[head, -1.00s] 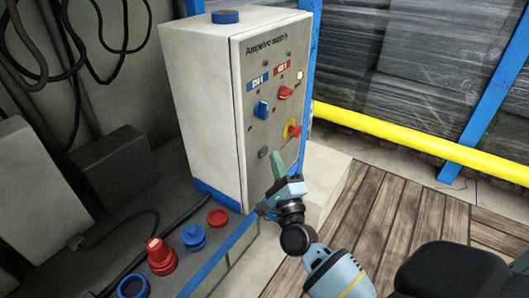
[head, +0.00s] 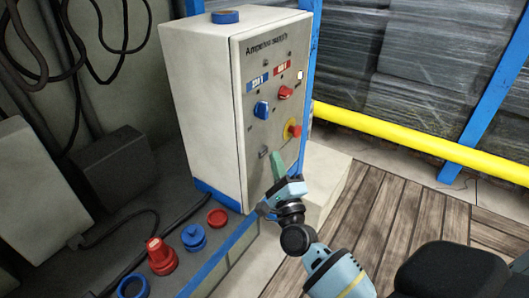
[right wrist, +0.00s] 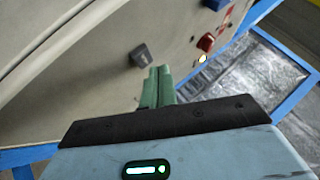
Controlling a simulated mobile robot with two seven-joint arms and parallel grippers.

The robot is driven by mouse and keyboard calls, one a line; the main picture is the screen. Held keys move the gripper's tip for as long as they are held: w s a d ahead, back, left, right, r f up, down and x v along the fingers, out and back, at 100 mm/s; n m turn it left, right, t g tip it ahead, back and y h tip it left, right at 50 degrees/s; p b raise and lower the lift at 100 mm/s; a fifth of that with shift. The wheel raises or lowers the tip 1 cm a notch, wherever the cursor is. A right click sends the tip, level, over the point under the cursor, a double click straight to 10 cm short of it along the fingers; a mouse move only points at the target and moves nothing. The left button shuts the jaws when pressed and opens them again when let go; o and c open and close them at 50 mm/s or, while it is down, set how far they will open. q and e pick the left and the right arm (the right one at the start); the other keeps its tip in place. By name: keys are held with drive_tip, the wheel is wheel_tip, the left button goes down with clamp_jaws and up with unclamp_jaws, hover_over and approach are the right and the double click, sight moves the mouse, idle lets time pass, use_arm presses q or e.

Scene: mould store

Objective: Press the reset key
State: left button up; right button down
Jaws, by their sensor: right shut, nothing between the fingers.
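The supply cabinet (head: 206,110) stands upright, with its controls on a light front panel. A small grey square key (head: 264,152) sits low on the panel, left of the red stop button (head: 294,131); I cannot read its label. A dark grey key (right wrist: 139,54) stands out from the panel in the right wrist view. My right gripper (head: 278,167) is shut and empty, its green fingers close in front of the lower panel, right of and below the grey key. In the right wrist view the fingertips (right wrist: 158,84) appear beside the dark key, apart from it. My left gripper is out of view.
Above are a blue knob (head: 261,110), a red knob (head: 286,92) and two small displays. Red and blue round parts (head: 194,238) stand on the bench at lower left. A yellow rail (head: 420,146) runs behind on the right, above open plank floor (head: 400,225).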

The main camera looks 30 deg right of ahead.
drive_tip(key=shift+w, duration=0.1)
drive_tip(key=shift+w+a, duration=0.2)
drive_tip(key=shift+w, duration=0.1)
drive_tip(key=shift+w+a, duration=0.1)
drive_tip(key=shift+w, duration=0.2)
idle(1.0)
drive_tip(key=shift+s, duration=0.1)
drive_tip(key=shift+s+d, duration=0.3)
drive_tip(key=shift+s, duration=0.35)
drive_tip(key=shift+s+d+p, duration=0.2)
drive_tip(key=shift+s+d, duration=0.1)
drive_tip(key=shift+s, duration=0.45)
drive_tip(key=shift+s+d+p, duration=0.15)
drive_tip(key=shift+s+d, duration=0.2)
drive_tip(key=shift+s, duration=0.45)
drive_tip(key=shift+s+d+p, duration=0.2)
drive_tip(key=shift+s+d, duration=0.1)
drive_tip(key=shift+s, duration=0.45)
